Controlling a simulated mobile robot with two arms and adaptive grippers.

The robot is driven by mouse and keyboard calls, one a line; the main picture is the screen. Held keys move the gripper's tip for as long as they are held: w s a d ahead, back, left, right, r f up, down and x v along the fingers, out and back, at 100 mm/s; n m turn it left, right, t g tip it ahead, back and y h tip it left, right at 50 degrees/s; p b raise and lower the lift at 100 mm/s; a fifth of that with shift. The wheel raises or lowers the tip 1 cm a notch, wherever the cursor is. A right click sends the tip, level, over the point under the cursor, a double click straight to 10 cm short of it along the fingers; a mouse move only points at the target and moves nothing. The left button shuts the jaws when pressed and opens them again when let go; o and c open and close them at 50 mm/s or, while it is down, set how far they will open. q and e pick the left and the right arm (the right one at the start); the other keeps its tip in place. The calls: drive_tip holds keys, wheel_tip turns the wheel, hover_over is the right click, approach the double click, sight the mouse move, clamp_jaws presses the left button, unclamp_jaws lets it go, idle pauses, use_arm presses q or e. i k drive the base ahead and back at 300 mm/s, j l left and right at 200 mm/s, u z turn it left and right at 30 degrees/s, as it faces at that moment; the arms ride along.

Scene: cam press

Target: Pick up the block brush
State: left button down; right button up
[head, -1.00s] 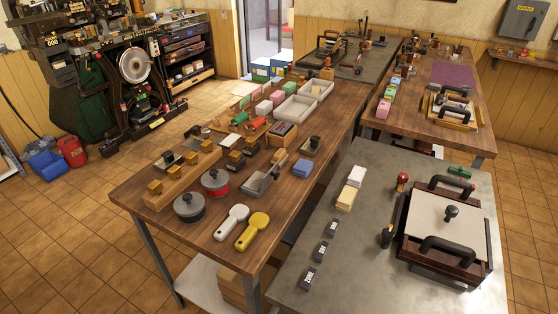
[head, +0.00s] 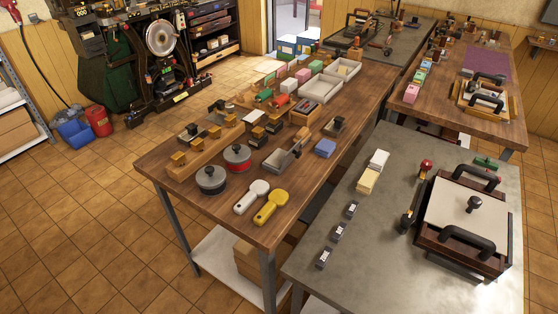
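I cannot tell for certain which thing is the block brush. A white block (head: 378,159) and a cream block (head: 367,181) lie close together on the grey metal table (head: 392,215), near its left edge; either may be a brush, but bristles are too small to make out. A white paddle-shaped tool (head: 251,196) and a yellow paddle-shaped tool (head: 271,206) with handles lie at the near end of the wooden bench. Neither of my grippers is in view.
The wooden bench (head: 190,190) carries two round lidded tins, several stamps and grey trays (head: 318,87). A press (head: 465,224) with black handles fills the metal table's right side. Three small dark labelled blocks (head: 338,232) lie near its left edge. Tiled floor (head: 75,220) is clear at left.

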sight(305, 134)
drive_tip(key=i+j, duration=0.1)
drive_tip(key=j, duration=0.2)
drive_tip(key=i+j+z, duration=0.15)
drive_tip(key=j, duration=0.2)
drive_tip(key=i+j, duration=0.1)
drive_tip(key=j, duration=0.2)
drive_tip(key=i+j+z, duration=0.1)
drive_tip(key=j, duration=0.2)
